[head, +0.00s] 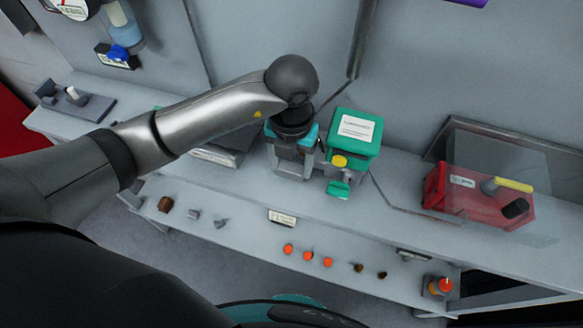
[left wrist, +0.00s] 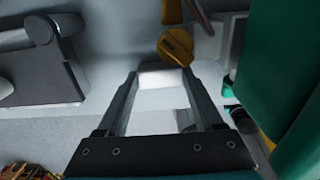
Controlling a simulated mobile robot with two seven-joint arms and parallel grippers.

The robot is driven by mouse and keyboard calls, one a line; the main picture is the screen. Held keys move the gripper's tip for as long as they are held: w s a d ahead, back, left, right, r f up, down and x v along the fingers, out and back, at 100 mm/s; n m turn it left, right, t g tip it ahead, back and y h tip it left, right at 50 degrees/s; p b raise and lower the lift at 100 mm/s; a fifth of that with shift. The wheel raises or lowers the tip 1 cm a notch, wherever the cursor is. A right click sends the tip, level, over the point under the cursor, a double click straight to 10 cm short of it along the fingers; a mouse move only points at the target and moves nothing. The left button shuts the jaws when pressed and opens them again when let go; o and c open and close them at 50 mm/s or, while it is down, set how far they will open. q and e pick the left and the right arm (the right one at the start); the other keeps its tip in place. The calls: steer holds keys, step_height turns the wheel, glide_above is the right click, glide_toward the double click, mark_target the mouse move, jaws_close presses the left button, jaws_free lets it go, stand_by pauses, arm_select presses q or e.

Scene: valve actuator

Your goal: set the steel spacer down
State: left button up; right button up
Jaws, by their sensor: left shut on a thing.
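My left gripper (head: 291,163) points down over the bench, just left of the green valve actuator (head: 354,135). In the left wrist view its two fingers (left wrist: 160,76) close on a pale grey block, which looks like the steel spacer (left wrist: 163,79). The spacer's lower part and its contact with any surface cannot be made out. In the head view the gripper and arm hide it. The actuator's green housing (left wrist: 285,70) fills the right of the left wrist view. A yellow part (left wrist: 175,46) lies just beyond the fingertips. My right gripper is not in view.
A red box (head: 475,196) behind a clear panel stands at the right. A grey device (head: 218,150) stands left of the gripper and also shows in the left wrist view (left wrist: 38,65). Several orange buttons (head: 308,256) line the front edge. Bare bench lies right of the actuator.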

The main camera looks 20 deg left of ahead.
arm_select(q)
jaws_close()
steer(key=shift+w+r, duration=0.1)
steer(key=shift+r, duration=0.05)
